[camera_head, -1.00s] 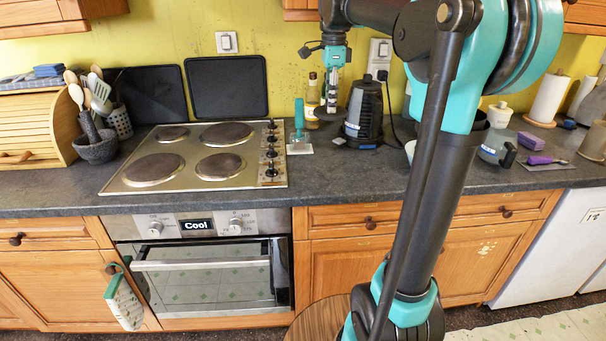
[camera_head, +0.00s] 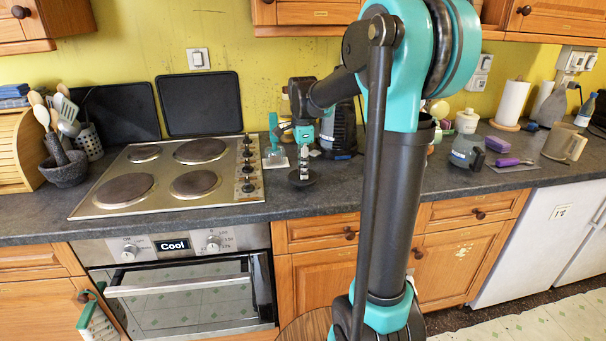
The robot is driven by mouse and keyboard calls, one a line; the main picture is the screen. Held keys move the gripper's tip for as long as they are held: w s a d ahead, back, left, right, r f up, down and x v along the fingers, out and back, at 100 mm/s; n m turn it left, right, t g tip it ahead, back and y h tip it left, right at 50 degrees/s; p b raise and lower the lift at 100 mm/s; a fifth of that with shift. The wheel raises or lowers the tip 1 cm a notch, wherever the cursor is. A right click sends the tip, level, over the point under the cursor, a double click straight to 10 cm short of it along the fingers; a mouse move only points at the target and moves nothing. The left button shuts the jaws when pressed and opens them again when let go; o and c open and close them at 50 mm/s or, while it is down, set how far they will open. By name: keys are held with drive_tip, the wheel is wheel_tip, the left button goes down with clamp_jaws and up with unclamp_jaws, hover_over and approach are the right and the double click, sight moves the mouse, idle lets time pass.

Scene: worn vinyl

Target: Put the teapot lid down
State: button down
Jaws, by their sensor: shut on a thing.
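My gripper (camera_head: 303,166) points down over the counter, just right of the hob. It is shut on the teapot lid (camera_head: 302,180), a dark round disc below the fingers. The lid is low, at or just above the grey worktop; I cannot tell whether it touches. The fingers hide the top middle of the lid. I cannot make out a teapot; my arm covers part of the counter to the right.
The hob (camera_head: 170,178) lies left of my gripper. A teal-handled scraper (camera_head: 275,145) stands between them, and a dark appliance (camera_head: 339,128) is behind. The counter (camera_head: 255,209) in front is clear. A mug (camera_head: 565,143) and bottles stand at the right.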

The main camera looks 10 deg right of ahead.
drive_tip(key=shift+f, duration=1)
drive_tip(key=shift+f, duration=0.1)
drive_tip(key=c, duration=1.3)
unclamp_jaws()
wheel_tip(320, 180, up, 12)
drive_tip(key=shift+r, duration=0.15)
